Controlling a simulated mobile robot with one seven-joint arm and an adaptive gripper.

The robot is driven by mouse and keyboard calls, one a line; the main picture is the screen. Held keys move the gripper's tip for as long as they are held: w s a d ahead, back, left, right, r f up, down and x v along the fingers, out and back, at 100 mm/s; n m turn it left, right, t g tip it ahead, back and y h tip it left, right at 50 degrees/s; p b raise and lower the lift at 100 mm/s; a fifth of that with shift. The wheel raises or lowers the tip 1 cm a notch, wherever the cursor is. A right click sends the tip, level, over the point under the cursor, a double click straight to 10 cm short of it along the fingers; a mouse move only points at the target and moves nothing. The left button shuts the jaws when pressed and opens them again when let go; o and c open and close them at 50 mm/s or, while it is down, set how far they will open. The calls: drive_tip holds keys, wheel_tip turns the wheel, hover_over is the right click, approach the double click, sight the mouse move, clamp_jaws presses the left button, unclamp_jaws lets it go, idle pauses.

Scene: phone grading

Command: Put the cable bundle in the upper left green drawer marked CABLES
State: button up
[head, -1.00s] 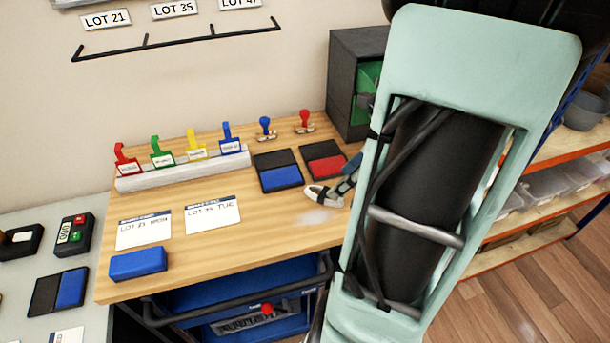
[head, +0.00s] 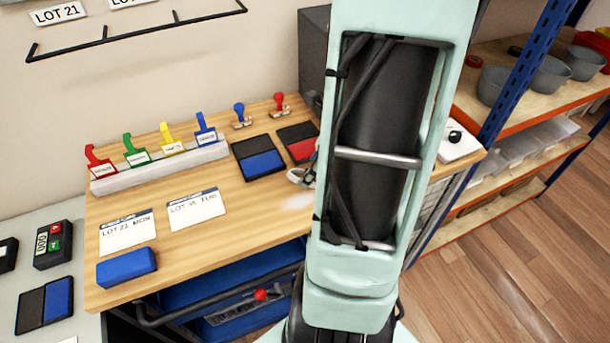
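A small whitish piece with a dark band (head: 301,177) shows at the left edge of my arm, over the wooden bench top; it may be part of the cable bundle, but I cannot tell. My gripper is almost wholly hidden behind my pale green arm, so its fingers and anything in them cannot be made out. The dark grey drawer cabinet (head: 313,60) stands at the back of the bench. Its front with the green drawers, and any CABLES label, is hidden behind my arm.
On the wooden bench (head: 250,210) are a rack of coloured tags (head: 160,165), two stamps, a blue ink pad (head: 258,158), a red ink pad (head: 300,145), two lot cards and a blue block (head: 127,268). Shelves with bowls (head: 548,75) stand at right.

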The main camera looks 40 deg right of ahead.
drive_tip(key=shift+x, duration=1.15)
drive_tip(key=c, duration=1.3)
drive_tip(key=shift+r, duration=0.2)
